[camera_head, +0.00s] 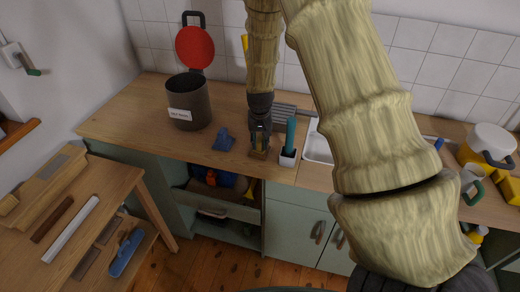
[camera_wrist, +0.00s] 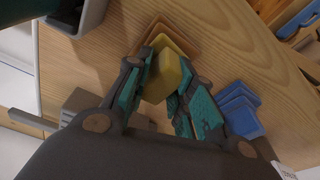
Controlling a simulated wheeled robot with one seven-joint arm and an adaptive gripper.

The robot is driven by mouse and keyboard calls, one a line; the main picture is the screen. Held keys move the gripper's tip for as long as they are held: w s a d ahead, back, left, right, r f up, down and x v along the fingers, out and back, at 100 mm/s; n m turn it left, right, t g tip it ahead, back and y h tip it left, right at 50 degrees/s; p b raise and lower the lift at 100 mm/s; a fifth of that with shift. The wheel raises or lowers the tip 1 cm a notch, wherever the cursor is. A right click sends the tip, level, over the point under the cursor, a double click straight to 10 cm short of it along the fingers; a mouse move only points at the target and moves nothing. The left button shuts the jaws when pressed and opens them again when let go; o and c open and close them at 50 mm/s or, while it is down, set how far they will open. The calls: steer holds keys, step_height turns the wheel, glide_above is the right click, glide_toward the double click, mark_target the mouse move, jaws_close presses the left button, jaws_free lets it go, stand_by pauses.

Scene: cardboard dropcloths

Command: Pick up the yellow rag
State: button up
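A yellow piece (camera_wrist: 163,76), blocky in shape and perhaps the yellow rag, is between the fingers of my gripper (camera_wrist: 165,68) in the wrist view. The teal-padded fingers lie close on both sides of it. I cannot tell whether they press on it. The yellow piece is not clear there.
A dark pot (camera_head: 189,103) is farther left. A sink (camera_head: 318,146) lies to the right. The counter's front left is clear.

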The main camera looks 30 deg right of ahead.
mark_target(260, 139)
jaws_close()
steer(key=shift+r+b, duration=1.45)
steer(key=shift+r, duration=3.55)
steer(key=shift+r, duration=0.1)
